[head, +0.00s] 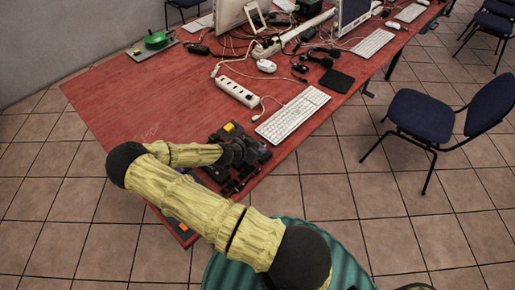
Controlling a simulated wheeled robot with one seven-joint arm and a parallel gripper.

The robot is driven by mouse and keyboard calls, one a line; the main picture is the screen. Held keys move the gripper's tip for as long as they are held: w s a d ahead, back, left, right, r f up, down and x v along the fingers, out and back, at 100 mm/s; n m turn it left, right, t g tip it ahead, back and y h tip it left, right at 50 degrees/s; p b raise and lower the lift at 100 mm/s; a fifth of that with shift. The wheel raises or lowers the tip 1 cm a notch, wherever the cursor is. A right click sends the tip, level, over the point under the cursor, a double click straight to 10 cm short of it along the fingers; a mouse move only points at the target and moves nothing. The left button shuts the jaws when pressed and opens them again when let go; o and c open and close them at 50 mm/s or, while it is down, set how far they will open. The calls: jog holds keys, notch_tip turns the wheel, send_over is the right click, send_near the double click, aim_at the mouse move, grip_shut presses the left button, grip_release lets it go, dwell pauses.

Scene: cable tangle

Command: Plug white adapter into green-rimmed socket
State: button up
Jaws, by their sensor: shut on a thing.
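My gripper (234,182) is a dark shape low over the front part of the red table, partly covered by my yellow arm. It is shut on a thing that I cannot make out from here. A round green piece (157,38) sits on a grey plate at the table's far left corner; it is too small to tell whether it is the green-rimmed socket. I cannot pick out the white adapter with certainty. A small plate with orange and blue parts (178,226) shows at the table's near corner, partly behind my arm.
A white power strip (237,92), a keyboard (292,116) and a black pad (337,81) lie right of the middle. Tangled cables and monitors fill the back. The red table (130,105) is clear at left. A blue chair (420,115) stands at right.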

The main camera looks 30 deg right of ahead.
jog(key=shift+f, duration=0.3)
jog(key=o, duration=1.1)
jog(key=shift+o, duration=0.2)
jog(key=b+v, duration=0.2)
jog(key=v, duration=1.5)
jog(key=shift+r+b, duration=0.2)
jog(key=shift+b, duration=0.2)
jog(key=shift+a, duration=0.1)
